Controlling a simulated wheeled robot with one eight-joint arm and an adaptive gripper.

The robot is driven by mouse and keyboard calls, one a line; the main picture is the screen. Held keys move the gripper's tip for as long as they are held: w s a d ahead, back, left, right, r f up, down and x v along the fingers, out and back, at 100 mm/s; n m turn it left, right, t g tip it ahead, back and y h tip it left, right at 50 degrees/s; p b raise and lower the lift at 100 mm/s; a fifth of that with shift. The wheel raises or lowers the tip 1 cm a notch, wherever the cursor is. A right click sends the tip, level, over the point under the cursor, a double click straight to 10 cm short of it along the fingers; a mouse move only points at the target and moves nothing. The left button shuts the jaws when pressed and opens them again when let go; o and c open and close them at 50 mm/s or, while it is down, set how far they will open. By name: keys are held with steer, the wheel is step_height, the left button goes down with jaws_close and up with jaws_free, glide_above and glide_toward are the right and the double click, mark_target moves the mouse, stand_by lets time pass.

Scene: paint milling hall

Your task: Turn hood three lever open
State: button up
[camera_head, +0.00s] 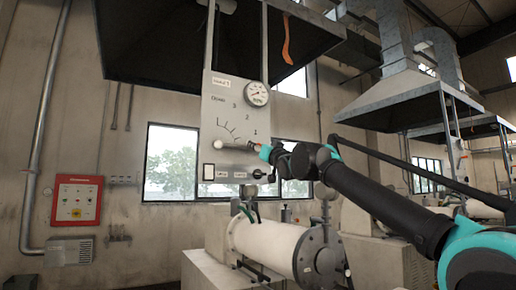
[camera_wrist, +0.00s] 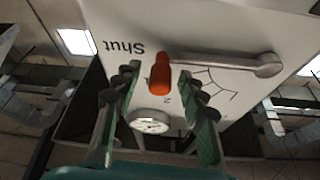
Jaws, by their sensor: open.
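The hood lever's panel (camera_head: 235,115) is a pale board hanging below a dark hood, with a curved scale marked 1, 2, 3 and "Open" at upper left. The lever pivots at a round boss (camera_head: 218,144) and lies about level, its grey bar (camera_wrist: 215,60) running to an orange handle (camera_wrist: 160,75). In the wrist view the panel is upside down and the handle is beside the word "Shut". My gripper (camera_head: 266,152) is at the handle end. In the wrist view its two green-backed fingers are open, one on either side of the handle, with visible gaps.
A round gauge (camera_head: 257,93) sits at the panel's upper right. A small black knob (camera_head: 258,174) is below the lever. A white horizontal mill cylinder (camera_head: 268,243) stands below. A red control box (camera_head: 77,201) is on the left wall. An orange strap (camera_head: 287,40) hangs above.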

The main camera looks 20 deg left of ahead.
jaws_close()
stand_by(0.3)
